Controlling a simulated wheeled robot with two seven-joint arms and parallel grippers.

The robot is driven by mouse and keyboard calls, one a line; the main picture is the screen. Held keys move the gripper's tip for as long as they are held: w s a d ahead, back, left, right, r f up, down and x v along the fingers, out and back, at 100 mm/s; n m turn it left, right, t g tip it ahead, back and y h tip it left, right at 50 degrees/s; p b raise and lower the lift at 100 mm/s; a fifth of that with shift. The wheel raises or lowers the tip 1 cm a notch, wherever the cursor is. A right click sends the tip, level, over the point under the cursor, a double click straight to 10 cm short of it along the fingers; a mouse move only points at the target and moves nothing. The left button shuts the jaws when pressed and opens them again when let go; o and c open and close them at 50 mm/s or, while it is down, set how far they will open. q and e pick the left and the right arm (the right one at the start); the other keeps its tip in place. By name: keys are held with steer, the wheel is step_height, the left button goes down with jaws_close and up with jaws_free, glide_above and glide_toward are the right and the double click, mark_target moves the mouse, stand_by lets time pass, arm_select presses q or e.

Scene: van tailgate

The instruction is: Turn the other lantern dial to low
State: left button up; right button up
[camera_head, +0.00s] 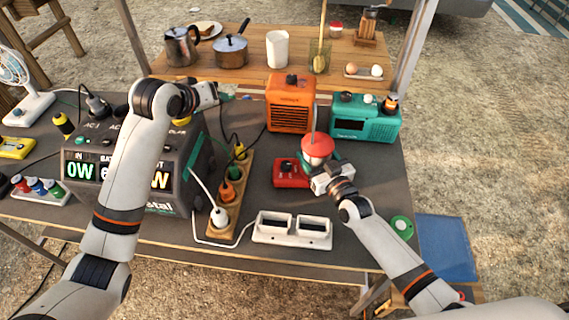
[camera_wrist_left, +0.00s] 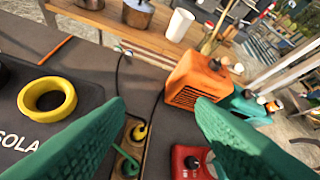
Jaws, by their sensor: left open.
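A lantern-like object with a red domed cap (camera_head: 318,146) stands right of the power station, in front of the orange box. Beside it is a red box (camera_head: 286,180) with a small dark dial (camera_head: 284,166); the left wrist view also shows this red box (camera_wrist_left: 180,172). The dial's setting is too small to read. My right gripper (camera_head: 326,172) is close against the red-capped object; its fingers are mostly hidden. My left gripper (camera_head: 230,97) is open and empty, behind the power station. In the left wrist view its teal fingers (camera_wrist_left: 160,108) are wide apart.
The power station (camera_head: 130,190), a wooden socket strip (camera_head: 230,190) with plugs and cables, and a white double tray (camera_head: 292,229) crowd the table. The orange box (camera_head: 291,103) and teal radio (camera_head: 366,122) stand at the back.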

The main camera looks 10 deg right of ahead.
mark_target(286, 164)
arm_select(q)
steer(key=s+d+f+m+g, duration=0.2)
steer(key=s+d+f+m, duration=0.5)
steer(key=s+d+f, duration=0.45)
steer(key=shift+h, duration=0.3)
steer(key=x, duration=1.2)
steer(key=shift+w+f, duration=0.2)
steer(key=shift+f, duration=0.05)
steer(key=c, duration=1)
